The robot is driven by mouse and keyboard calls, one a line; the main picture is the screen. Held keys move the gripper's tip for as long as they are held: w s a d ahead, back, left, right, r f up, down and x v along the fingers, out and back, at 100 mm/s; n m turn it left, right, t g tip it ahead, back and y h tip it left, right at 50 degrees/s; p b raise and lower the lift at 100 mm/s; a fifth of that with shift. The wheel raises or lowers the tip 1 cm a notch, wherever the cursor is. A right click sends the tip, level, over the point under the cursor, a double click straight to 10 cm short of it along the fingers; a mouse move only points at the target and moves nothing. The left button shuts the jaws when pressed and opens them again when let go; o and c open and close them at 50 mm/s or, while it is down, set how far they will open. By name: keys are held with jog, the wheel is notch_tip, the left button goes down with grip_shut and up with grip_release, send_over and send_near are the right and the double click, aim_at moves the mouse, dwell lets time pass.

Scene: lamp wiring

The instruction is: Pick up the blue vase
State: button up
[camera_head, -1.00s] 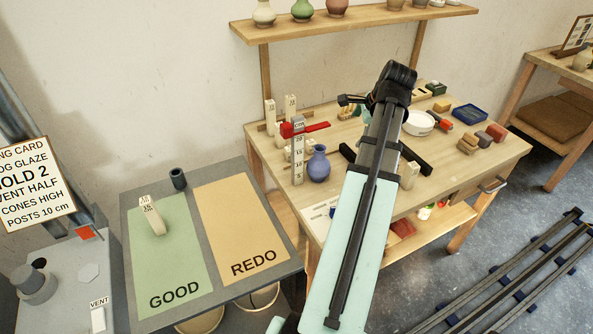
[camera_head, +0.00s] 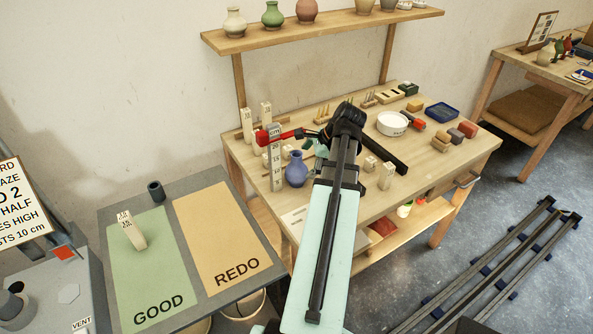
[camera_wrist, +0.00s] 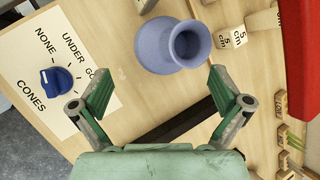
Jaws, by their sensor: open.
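My gripper is open and empty. In the head view my gripper is at the end of my arm, right of the vase, and is mostly hidden by my own wrist.
A cones card (camera_wrist: 50,62) with a blue piece, a dark bar (camera_wrist: 180,125) and 5 cm blocks (camera_wrist: 232,38) lie near. A white bowl (camera_head: 392,123) and several blocks are farther right.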

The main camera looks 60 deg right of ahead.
aim_at(303, 166)
jog(key=shift+d+p+x, duration=0.15)
jog(key=shift+p+x, duration=0.3)
jog(key=shift+x, duration=1.25)
jog(key=shift+d+p+x, duration=0.15)
jog(key=shift+p+x, duration=0.3)
jog(key=shift+x, duration=1.25)
jog(key=c, duration=1.4)
